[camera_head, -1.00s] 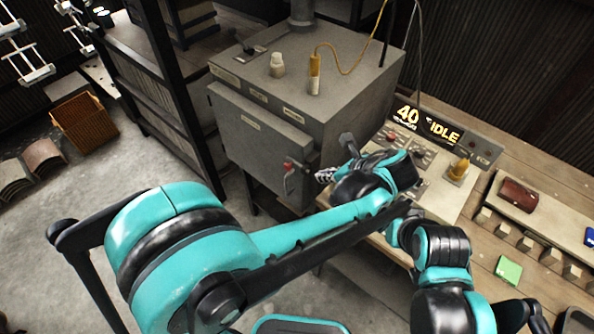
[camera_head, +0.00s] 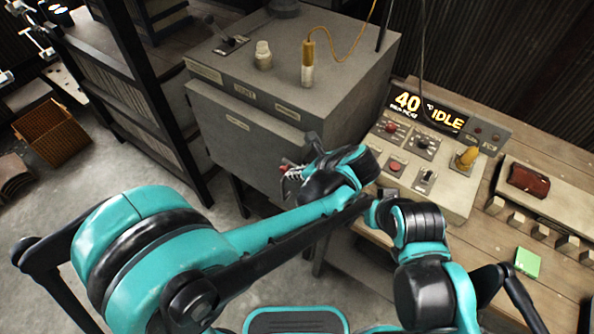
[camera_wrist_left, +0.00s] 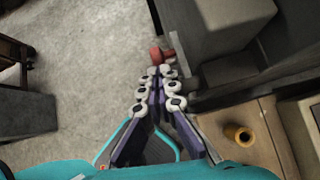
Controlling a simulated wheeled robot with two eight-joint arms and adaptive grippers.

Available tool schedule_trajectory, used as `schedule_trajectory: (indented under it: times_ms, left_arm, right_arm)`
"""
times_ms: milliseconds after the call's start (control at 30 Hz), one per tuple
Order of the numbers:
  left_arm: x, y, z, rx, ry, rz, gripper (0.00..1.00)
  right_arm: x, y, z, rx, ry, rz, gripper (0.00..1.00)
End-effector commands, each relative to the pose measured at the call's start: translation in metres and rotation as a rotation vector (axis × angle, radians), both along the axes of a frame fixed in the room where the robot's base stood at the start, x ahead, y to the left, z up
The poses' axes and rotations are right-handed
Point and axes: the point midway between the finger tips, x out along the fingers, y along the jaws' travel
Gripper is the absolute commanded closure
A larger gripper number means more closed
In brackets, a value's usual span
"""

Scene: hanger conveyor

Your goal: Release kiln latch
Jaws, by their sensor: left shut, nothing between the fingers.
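The kiln (camera_head: 330,75) is a grey metal box with its front door (camera_head: 225,125) shut against the body. The latch's red knob (camera_head: 285,166) shows at the door's right edge. It also shows in the left wrist view as a red piece (camera_wrist_left: 157,55) just beyond the fingertips. My left gripper (camera_head: 292,178) is at the latch, its fingers shut together and empty. In the left wrist view the fingertips (camera_wrist_left: 161,72) lie close to the red knob; whether they touch it I cannot tell. Most of the latch handle is hidden behind the gripper.
A control panel (camera_head: 398,180) with buttons, a yellow knob and a display (camera_head: 428,112) reading 40 and IDLE stands right of the kiln. A wooden bench (camera_head: 480,255) holds a green block (camera_head: 527,262). A dark rack stands left; open floor (camera_head: 110,175) lies before it.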

Motion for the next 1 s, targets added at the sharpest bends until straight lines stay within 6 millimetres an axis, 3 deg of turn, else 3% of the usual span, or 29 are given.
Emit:
schedule_trajectory:
  times_ms: [367,700,1000]
  left_arm:
    - [0.000,0.001,0.000,0.000,0.000,-0.001,1.00]
    - [0.023,0.034,-0.001,0.000,0.000,0.001,1.00]
    - [0.024,0.034,-0.001,0.000,0.000,-0.001,1.00]
  right_arm:
    - [0.000,0.000,0.000,0.000,0.000,0.000,0.60]
    - [0.000,0.000,0.001,0.000,0.000,0.000,0.60]
    - [0.000,0.000,0.000,0.000,0.000,0.000,0.60]
